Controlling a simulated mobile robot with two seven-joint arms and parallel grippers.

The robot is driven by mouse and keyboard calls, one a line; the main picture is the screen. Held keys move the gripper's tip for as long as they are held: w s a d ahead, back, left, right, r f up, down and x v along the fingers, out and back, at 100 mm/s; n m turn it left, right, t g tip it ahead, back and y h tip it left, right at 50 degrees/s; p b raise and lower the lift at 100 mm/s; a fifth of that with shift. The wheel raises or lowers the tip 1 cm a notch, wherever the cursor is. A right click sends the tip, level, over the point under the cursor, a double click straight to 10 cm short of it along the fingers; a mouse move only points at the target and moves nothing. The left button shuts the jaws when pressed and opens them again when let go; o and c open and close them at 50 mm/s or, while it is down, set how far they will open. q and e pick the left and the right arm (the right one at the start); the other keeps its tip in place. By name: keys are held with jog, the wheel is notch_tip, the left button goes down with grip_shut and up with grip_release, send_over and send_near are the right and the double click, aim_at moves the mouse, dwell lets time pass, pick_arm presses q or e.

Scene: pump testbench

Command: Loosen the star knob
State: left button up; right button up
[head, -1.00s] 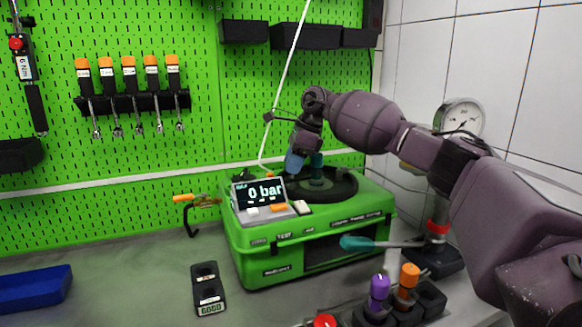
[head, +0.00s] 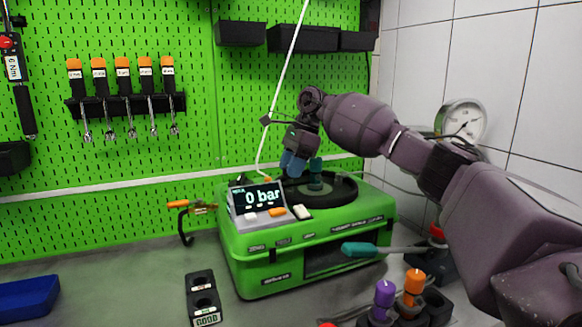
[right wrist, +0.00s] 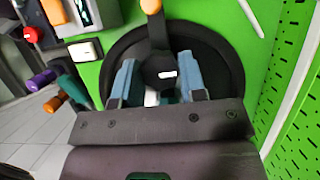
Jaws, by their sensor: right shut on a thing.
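The green pump tester (head: 300,262) stands on the bench with a round black disc (head: 343,193) on its top. My right gripper (head: 305,168) reaches down to this disc, its blue fingers beside the centre. In the right wrist view the two blue fingers (right wrist: 158,85) stand on either side of a dark knob (right wrist: 158,66) with a small white mark, which I take as the star knob. The right gripper is shut on it. The knob's lower part is hidden by the fingers and the gripper body. My left gripper is not in view.
A display (head: 258,196) reading 0 bar sits at the tester's front left. A teal-handled tool (head: 368,249) lies across its front right. A pressure gauge (head: 461,122) stands behind my right arm. Purple and orange-topped items (head: 384,294) stand front right.

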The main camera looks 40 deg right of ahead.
jog(key=shift+r, duration=0.1)
jog(key=o, duration=0.9)
jog(key=v, duration=1)
jog(key=shift+d+r, duration=0.2)
jog(key=shift+r, duration=0.15)
